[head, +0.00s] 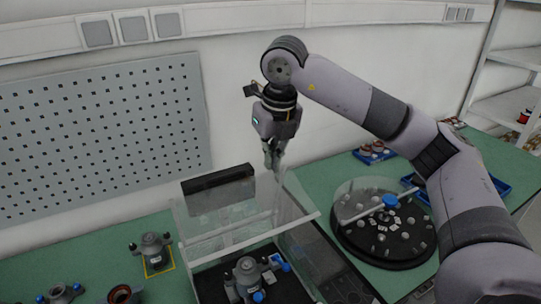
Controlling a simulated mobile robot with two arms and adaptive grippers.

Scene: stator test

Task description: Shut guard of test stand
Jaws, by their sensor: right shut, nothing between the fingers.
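The test stand (209,285) stands on the green bench at the bottom centre, with a grey motor-like part (246,271) and a blue piece inside it. Its clear guard (215,236) is raised and tilted over the stand, leaving the front open. A dark bar (217,178) lies along the back of the guard. My right gripper (273,168) points down at the guard's back right corner, its fingers together and empty. I cannot tell whether the fingertips touch the clear panel. My left gripper is not in view.
A round dark turntable (350,244) with small parts and a clear cover stands at right, beneath my right arm. A blue tray (374,154) lies behind it. Another grey part (153,250) sits on a yellow-edged pad at left. A perforated panel (100,135) hangs on the wall.

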